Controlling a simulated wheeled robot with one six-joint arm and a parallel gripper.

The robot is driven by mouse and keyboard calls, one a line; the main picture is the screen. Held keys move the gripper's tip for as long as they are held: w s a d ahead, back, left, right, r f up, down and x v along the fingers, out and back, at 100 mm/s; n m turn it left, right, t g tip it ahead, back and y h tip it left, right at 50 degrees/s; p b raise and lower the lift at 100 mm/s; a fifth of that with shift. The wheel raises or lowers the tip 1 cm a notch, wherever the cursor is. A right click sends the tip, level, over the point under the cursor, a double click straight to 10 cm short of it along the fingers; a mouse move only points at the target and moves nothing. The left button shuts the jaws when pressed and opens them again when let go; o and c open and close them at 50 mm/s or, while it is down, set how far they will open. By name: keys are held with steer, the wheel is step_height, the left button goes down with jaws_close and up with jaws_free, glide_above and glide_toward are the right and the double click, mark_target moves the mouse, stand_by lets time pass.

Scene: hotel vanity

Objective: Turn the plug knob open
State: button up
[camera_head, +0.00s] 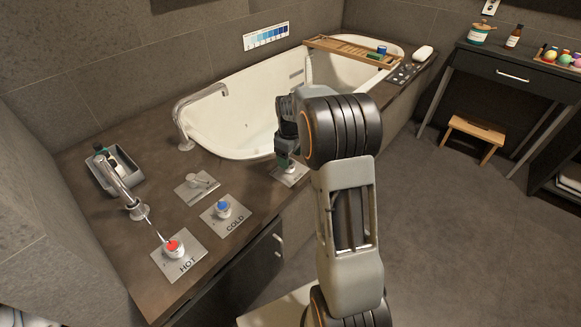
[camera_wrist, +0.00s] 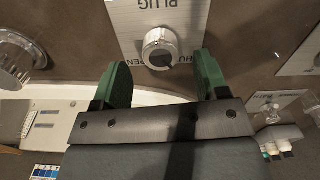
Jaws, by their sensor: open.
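The plug knob (camera_wrist: 160,48) is a round silver knob with a dark mark on its face, on a white plate (camera_wrist: 150,14) lettered PLUG. Part of the SHUT/OPEN lettering shows at the plate's lower edge, partly hidden by the knob. In the head view the plug plate (camera_head: 292,181) lies on the bath's front ledge, partly covered by my gripper (camera_head: 284,158). In the wrist view my gripper (camera_wrist: 162,66) is open, its green fingers on either side of the knob with a gap visible on each side. I cannot tell the fingertips' height relative to the knob.
The red HOT knob (camera_head: 174,248), blue COLD knob (camera_head: 223,209) and a lever plate (camera_head: 197,186) sit left on the ledge. The bath (camera_head: 240,125) with its curved spout (camera_head: 183,125) lies behind. A grey caddy (camera_head: 115,172) stands far left. Floor at right is clear around a stool.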

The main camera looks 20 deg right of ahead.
steer(key=shift+f+b, duration=0.45)
steer(key=shift+f, duration=1.3)
